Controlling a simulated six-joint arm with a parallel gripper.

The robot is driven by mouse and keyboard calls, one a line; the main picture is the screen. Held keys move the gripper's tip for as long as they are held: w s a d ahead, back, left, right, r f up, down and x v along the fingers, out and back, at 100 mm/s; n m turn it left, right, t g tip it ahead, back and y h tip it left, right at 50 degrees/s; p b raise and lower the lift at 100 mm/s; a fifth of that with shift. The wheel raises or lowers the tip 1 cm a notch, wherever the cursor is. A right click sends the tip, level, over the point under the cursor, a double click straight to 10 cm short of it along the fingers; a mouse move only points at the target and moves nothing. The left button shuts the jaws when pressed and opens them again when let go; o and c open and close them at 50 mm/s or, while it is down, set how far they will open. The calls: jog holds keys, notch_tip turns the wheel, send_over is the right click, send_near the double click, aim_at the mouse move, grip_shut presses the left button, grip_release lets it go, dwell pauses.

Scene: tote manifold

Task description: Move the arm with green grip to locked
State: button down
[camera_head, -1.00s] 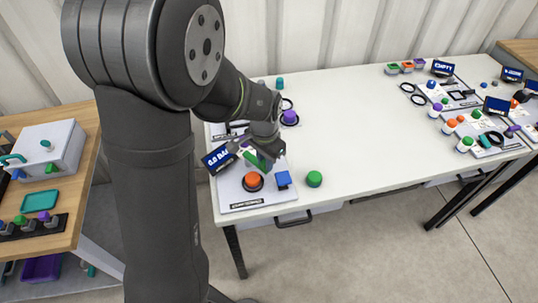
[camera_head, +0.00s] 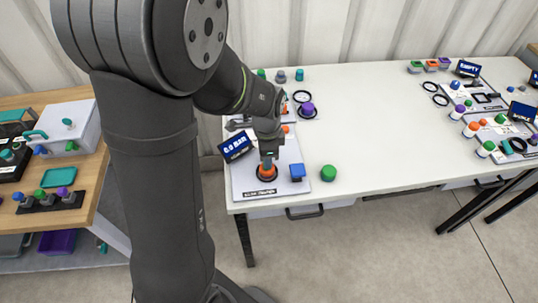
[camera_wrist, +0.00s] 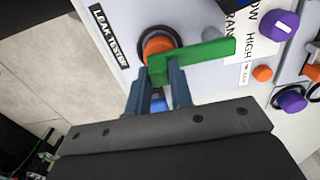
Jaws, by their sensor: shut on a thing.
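A green L-shaped bar (camera_wrist: 205,52) is between my gripper's fingers (camera_wrist: 158,80) in the wrist view. Its long part reaches to the right over the grey panel (camera_wrist: 115,25). Its short end overlaps the lower edge of an orange round knob (camera_wrist: 158,44) in a black ring. I cannot tell whether the bar touches the knob or is fixed to anything. In the head view my gripper (camera_head: 267,157) points down at the orange knob (camera_head: 266,173) on the panel; the green bar is hidden there. I see no readable locked mark.
A blue block (camera_head: 297,172) stands right of the knob, and a green cylinder (camera_head: 328,173) right of the panel. A small display (camera_head: 236,147) reads 0.0 BAR. Purple and orange knobs stand farther back. The middle of the white table (camera_head: 385,130) is clear.

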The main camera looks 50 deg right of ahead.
dwell(0.3)
jog(key=c, duration=1.3)
grip_release()
jog(key=shift+r, duration=0.1)
notch_tip(320, 180, up, 17)
jog(key=shift+r, duration=0.1)
notch_tip(320, 180, down, 18)
jog(key=shift+r, duration=0.25)
